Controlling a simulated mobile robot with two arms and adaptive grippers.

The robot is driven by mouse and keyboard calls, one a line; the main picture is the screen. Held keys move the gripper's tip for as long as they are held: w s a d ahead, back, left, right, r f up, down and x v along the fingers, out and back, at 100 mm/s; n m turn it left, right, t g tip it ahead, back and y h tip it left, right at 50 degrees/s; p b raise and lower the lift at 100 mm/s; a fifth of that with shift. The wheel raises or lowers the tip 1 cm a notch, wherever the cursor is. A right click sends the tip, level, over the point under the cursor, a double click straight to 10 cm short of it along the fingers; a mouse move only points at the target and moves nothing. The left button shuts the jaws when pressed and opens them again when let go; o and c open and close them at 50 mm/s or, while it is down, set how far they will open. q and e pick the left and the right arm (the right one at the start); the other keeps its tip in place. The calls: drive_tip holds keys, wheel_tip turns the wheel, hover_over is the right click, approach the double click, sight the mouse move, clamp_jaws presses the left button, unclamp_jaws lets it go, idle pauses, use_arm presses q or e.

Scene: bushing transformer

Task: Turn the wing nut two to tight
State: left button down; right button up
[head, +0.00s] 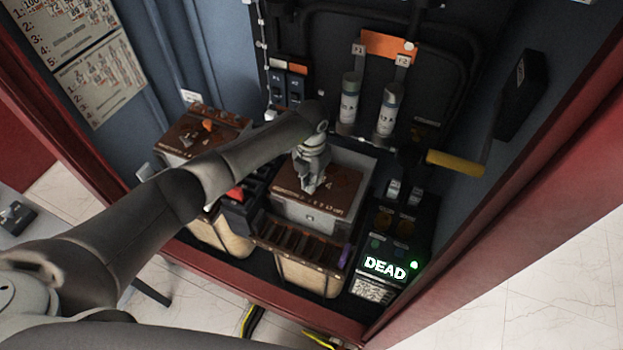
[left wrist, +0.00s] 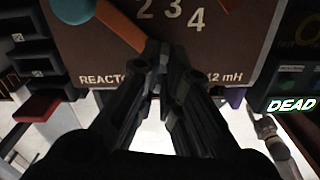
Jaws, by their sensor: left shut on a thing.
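My left gripper (head: 311,188) reaches down onto the brown-topped reactor unit (head: 336,207) in the middle of the cabinet. In the left wrist view my left gripper (left wrist: 161,50) has its fingertips close together just below the printed numbers 2, 3 and 4 on the brown panel (left wrist: 92,52). It is shut on a small part, taken to be the wing nut, which the fingers hide. I cannot read its number or tell how tight it is. My right gripper is not in view.
An orange lever (left wrist: 122,22) lies left of the fingers. A lit DEAD display (head: 385,267) stands at the right. A yellow handle (head: 455,163) juts out above it. Another brown-topped unit (head: 190,135) is at the left. Red cabinet edges (head: 480,225) border the opening.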

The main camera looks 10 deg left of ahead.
use_arm(q)
drive_tip(key=shift+f+b, duration=0.1)
drive_tip(key=shift+b, duration=0.25)
drive_tip(key=shift+f+m+b, duration=0.1)
drive_tip(key=shift+m+b, duration=0.5)
drive_tip(key=shift+m, duration=0.1)
drive_tip(key=m+b, duration=1.1)
drive_tip(key=b, duration=0.2)
drive_tip(key=shift+m+b, duration=1.5)
drive_tip(key=shift+b, duration=0.05)
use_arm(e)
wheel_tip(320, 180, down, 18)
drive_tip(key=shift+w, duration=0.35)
use_arm(q)
drive_tip(key=shift+r, duration=0.2)
drive_tip(key=c, duration=1.6)
unclamp_jaws()
